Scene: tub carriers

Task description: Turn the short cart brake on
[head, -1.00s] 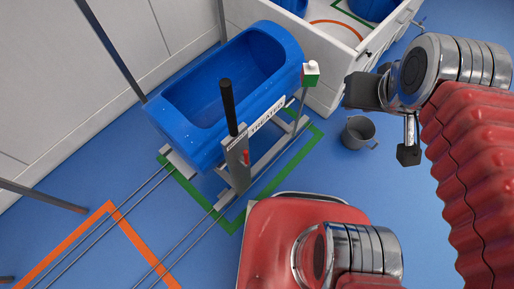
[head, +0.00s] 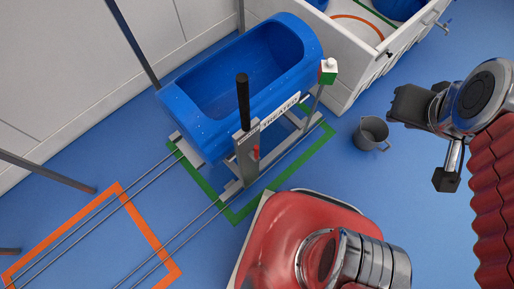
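A blue tub (head: 185,125) lies in a grey metal cart with a plate reading "TREATED" (head: 280,112). A black-handled lever (head: 243,100) stands nearly upright at the cart's near side, above a grey plate (head: 246,160). A small red part (head: 256,152) shows on that plate. A green box with a white top (head: 328,72) sits on a post at the cart's right end. My gripper (head: 408,105) is at the right, well apart from the lever, touching nothing visible. It is seen from the side, so its opening is hidden.
The cart stands within a green floor outline (head: 290,170). Rails (head: 180,235) run from it to an orange outline (head: 172,272). A grey bucket (head: 371,133) stands on the floor. A post (head: 130,40) stands left of the cart.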

